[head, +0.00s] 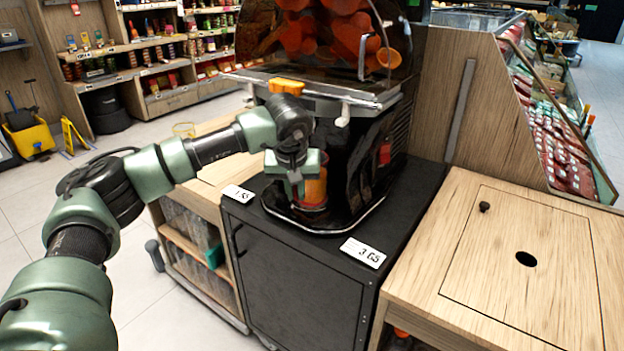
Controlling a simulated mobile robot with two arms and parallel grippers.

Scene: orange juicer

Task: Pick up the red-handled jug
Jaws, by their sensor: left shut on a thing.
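An orange-red jug or container (314,190) stands upright on the black base tray of the juicer (335,215), under the machine's front. My left gripper (291,190) reaches in from the left and is shut on the jug's left side. Its fingers cover that side, so the handle is hidden and I cannot make out its colour. The jug appears to rest on the tray. My right gripper is not in view.
The juicer's clear housing with oranges (330,35) rises above the jug. The black cabinet (290,280) carries two price tags. A wooden counter (520,260) stands right. Shelves (150,50) line the back left. Open floor lies at left.

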